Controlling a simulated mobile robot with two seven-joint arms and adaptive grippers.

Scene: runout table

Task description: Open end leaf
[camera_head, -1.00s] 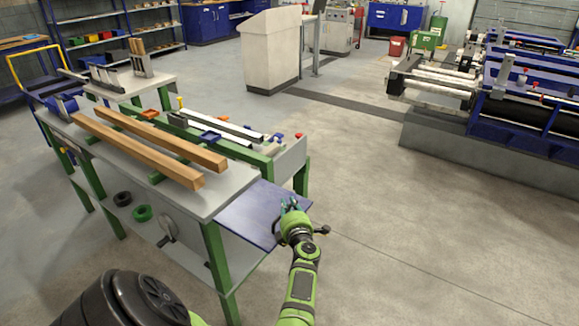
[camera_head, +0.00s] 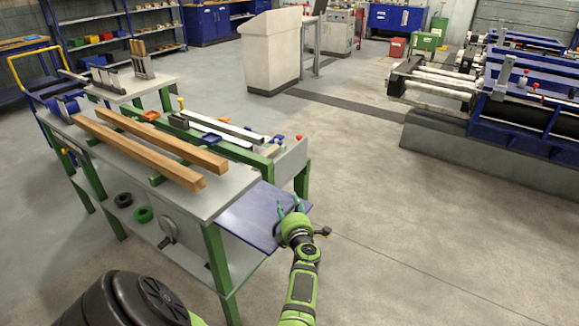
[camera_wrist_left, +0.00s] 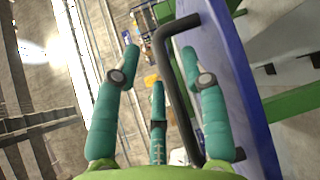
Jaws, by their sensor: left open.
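The end leaf is a blue panel (camera_head: 250,217) at the near right end of the runout table (camera_head: 219,193). It lies out from the table end, roughly level in the head view. My left gripper (camera_head: 291,206) is at the leaf's outer right edge. In the left wrist view, its teal fingers (camera_wrist_left: 166,62) are spread apart. A dark bar handle (camera_wrist_left: 174,85) on the blue leaf (camera_wrist_left: 222,65) runs between the fingers; I cannot tell whether they touch it. My right gripper is not in view.
Two wooden beams (camera_head: 150,151) lie along the tabletop. Open concrete floor (camera_head: 400,240) is to the right, with blue roller machinery (camera_head: 520,120) beyond.

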